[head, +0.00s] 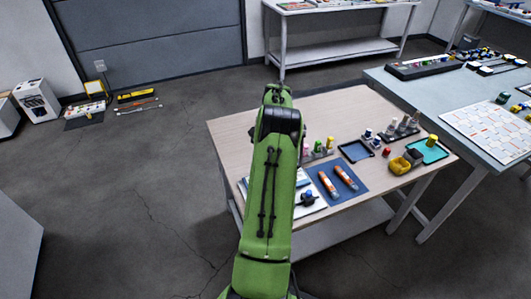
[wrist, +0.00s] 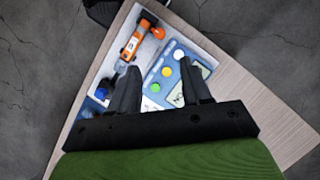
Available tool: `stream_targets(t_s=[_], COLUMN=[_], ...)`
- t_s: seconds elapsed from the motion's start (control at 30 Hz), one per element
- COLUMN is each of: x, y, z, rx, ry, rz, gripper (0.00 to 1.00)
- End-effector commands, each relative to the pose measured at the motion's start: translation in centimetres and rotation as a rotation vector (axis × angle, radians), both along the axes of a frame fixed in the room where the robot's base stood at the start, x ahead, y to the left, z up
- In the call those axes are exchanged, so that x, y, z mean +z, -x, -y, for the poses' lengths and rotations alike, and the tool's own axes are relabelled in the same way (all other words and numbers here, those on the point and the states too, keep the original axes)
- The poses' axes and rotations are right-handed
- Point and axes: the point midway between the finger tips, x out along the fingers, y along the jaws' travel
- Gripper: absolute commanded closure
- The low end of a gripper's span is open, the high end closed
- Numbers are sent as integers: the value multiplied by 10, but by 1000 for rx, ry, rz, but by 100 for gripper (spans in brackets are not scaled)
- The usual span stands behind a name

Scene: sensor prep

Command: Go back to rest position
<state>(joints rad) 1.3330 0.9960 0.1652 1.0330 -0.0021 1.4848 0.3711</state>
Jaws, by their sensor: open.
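My green arm stands in the middle of the head view, reaching over the wooden table (head: 290,113). It hides the gripper there. In the wrist view my gripper (wrist: 158,70) is open, its two dark fingers spread apart with nothing between them. Below the fingers lie an orange tool (wrist: 134,42) and a blue device (wrist: 165,75) with round white, green and yellow buttons and a small display (wrist: 202,68). A blue round cap (wrist: 101,94) lies left of the fingers. I cannot tell the exact height of the fingers above these things.
A grey-blue table (head: 420,95) adjoins on the right. The floor (head: 140,190) on the left is open.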

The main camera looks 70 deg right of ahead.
Motion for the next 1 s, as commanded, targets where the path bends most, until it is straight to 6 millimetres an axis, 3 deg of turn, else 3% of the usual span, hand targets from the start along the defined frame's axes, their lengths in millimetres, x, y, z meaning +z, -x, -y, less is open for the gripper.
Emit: stream_targets(t_s=[0.2,0.83,0.93,1.0], x=[20,20,37,66], y=[0,-1,-19,-47], z=[8,8,-2,-25], rx=[-1,1,58,159], ry=[-1,0,29,83], rz=[0,-1,5,18], gripper=[52,52,52,52])
